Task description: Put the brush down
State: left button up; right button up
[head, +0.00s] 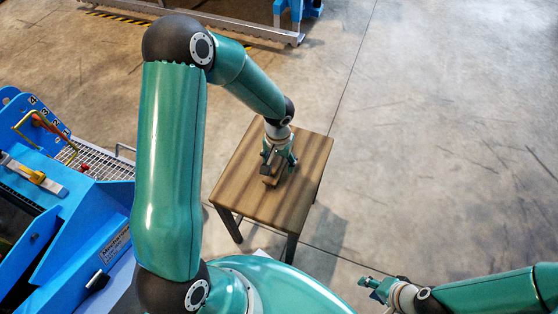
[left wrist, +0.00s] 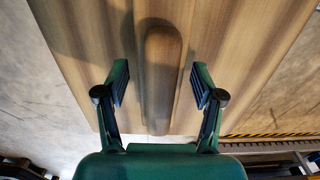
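The brush (left wrist: 162,80) is a long wooden piece with a rounded end. It lies on the small wooden table (head: 250,190), close to it in colour. In the left wrist view it sits between the two fingers of my left gripper (left wrist: 159,72), with a gap on each side. My left gripper is open; it also shows low over the table in the head view (head: 278,163), where it partly hides the brush (head: 270,180). The brush's bristles cannot be made out. My right gripper (head: 376,286) is away from the table at the lower right, too small to judge its fingers.
A blue machine (head: 85,230) with a metal grating (head: 100,160) stands at the left. A tool with a yellow part (head: 36,177) lies on it. A metal rail frame (head: 230,22) is at the back. The concrete floor right of the table is clear.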

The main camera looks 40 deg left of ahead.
pick_arm(q)
jog(key=shift+r, duration=0.1)
jog(key=shift+r, duration=0.2)
notch_tip(320, 180, up, 12)
jog(key=p, duration=0.2)
jog(key=shift+f+p, duration=0.2)
jog(key=shift+p, duration=0.2)
